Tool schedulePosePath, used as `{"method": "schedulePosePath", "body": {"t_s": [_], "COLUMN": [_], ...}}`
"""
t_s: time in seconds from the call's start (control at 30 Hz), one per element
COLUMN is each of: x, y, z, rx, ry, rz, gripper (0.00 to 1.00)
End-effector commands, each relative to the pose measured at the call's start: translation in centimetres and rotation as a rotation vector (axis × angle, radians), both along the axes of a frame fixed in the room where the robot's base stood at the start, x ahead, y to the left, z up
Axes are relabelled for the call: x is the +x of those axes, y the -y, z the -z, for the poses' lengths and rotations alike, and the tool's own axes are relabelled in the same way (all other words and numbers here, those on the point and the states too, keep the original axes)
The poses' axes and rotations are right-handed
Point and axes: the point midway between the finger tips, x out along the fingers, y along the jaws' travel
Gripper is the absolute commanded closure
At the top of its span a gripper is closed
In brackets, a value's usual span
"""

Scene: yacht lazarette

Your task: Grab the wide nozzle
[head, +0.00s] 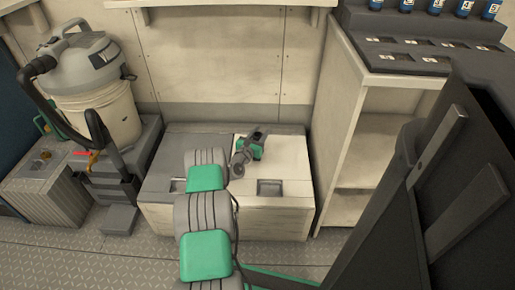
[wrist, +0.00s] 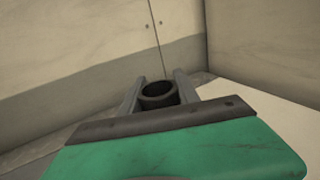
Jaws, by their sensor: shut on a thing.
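My gripper (wrist: 158,92) is shut on a dark round tube end with an open mouth, which I take to be the wide nozzle (wrist: 158,95). Its two grey fingers lie on either side of the tube. The rest of the nozzle is hidden behind the green and dark gripper body in the wrist view. In the head view my gripper (head: 257,134) is over the back of the low pale locker top, and the nozzle is too small and covered there to make out.
A low pale locker (head: 290,147) with recessed handles stands against the back wall. A grey vacuum (head: 95,85) with a hose stands at left, by a ribbed metal box (head: 48,190). An open shelf unit (head: 372,150) stands close on the right. Several blue cans line the ledge above.

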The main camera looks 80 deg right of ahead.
Motion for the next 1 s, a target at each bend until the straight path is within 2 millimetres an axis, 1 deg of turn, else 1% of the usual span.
{"method": "schedulePosePath", "body": {"t_s": [0.03,0.33,0.87,1.0], "x": [0.0,0.0,0.0,0.0], "y": [0.0,0.0,0.0,0.0], "z": [0.0,0.0,-0.1,-1.0], "rx": [0.0,0.0,0.0,-0.002], "ry": [0.0,0.0,0.0,0.001], "rz": [0.0,0.0,0.0,0.0], "gripper": [0.76,1.0,1.0,1.0]}}
